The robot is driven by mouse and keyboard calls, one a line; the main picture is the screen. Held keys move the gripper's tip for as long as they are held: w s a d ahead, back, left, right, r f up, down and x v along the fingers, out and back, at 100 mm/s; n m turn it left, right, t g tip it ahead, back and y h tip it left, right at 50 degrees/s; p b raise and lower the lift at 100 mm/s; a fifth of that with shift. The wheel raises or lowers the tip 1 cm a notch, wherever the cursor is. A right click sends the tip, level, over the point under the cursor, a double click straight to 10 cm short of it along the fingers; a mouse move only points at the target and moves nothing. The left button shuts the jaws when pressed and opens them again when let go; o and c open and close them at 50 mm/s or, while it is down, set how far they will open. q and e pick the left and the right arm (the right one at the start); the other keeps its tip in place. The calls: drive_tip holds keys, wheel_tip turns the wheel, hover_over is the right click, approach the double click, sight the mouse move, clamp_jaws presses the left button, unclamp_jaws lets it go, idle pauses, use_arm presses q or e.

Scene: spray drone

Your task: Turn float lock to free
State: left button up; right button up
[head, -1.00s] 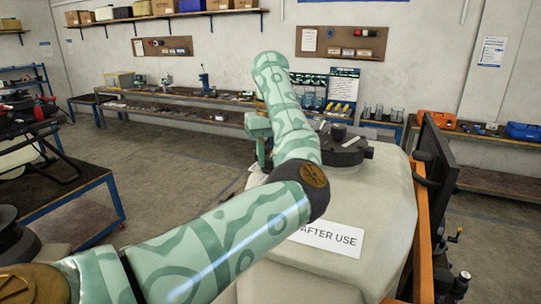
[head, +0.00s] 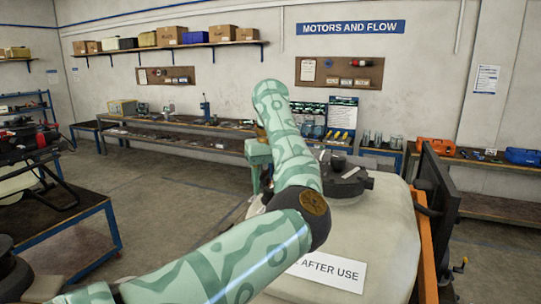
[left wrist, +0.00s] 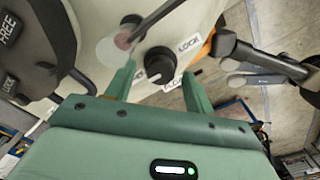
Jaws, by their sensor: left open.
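A black round knob (left wrist: 160,65) with a white pointer mark sits on a pale tank surface in the left wrist view. A LOCK label (left wrist: 188,44) is at its upper right; another label below it is partly hidden. My left gripper (left wrist: 159,72) is open, its two green fingers on either side of the knob. I cannot tell whether they touch it. In the head view the left gripper (head: 258,165) shows partly beside the pale tank (head: 365,225), and the knob is hidden. My right gripper is not in view.
At the left of the wrist view, dark parts carry FREE (left wrist: 9,29) and LOCK (left wrist: 9,84) labels. A rod and a translucent disc (left wrist: 113,50) are close above the knob. In the head view a black lid (head: 345,180) tops the tank, with a dark panel (head: 438,190) at its right.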

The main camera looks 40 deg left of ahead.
sight(270, 188)
use_arm(q)
wheel_tip(270, 188, up, 15)
drive_tip(key=p, duration=0.2)
drive_tip(key=shift+r+p, duration=0.15)
drive_tip(key=shift+p, duration=0.2)
